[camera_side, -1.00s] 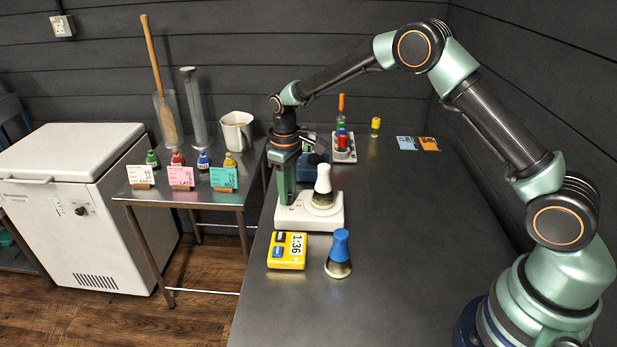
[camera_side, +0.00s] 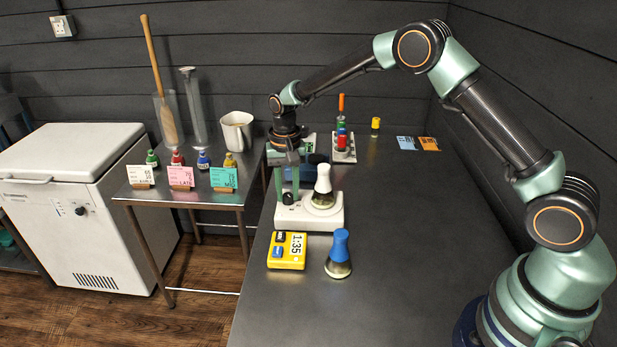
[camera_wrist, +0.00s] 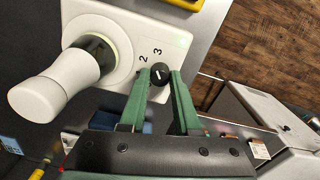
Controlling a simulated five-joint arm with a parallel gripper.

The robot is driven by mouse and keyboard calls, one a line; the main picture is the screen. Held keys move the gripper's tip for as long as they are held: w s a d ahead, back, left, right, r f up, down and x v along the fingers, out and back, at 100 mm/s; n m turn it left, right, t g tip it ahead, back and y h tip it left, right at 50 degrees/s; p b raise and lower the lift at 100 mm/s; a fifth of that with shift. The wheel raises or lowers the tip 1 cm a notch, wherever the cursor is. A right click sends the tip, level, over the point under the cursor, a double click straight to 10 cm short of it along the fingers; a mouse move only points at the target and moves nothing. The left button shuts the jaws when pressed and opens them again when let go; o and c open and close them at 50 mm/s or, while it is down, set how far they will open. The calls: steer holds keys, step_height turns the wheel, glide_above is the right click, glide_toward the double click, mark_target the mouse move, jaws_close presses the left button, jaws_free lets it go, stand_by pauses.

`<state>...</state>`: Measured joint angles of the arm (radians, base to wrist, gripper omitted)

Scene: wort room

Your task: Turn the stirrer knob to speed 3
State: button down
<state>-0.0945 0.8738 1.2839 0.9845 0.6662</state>
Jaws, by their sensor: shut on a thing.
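The white stirrer (camera_side: 292,215) stands on the steel bench in the side view. Its small black knob (camera_wrist: 161,77) shows in the wrist view, with a short white mark on its face. The printed numerals 2 (camera_wrist: 143,58) and 3 (camera_wrist: 157,51) sit beside the knob; other numerals are hidden. The mark's exact heading is too small to tell. My gripper (camera_wrist: 160,73) has its green fingers on both sides of the knob and is shut on it. In the side view my gripper (camera_side: 291,188) points straight down over the stirrer's left part.
A white-capped flask (camera_side: 323,184) stands on the stirrer's plate, close right of my gripper. A yellow timer (camera_side: 287,258) reading 1:35 and a blue-capped flask (camera_side: 339,258) stand in front. A tube rack (camera_side: 343,152) stands behind. The bench's right side is clear.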

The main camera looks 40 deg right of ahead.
mark_target(288, 195)
steer(key=shift+r+m, duration=0.1)
steer(key=shift+m, duration=1)
steer(key=c, duration=0.6)
jaws_free()
steer(key=shift+r, duration=6.05)
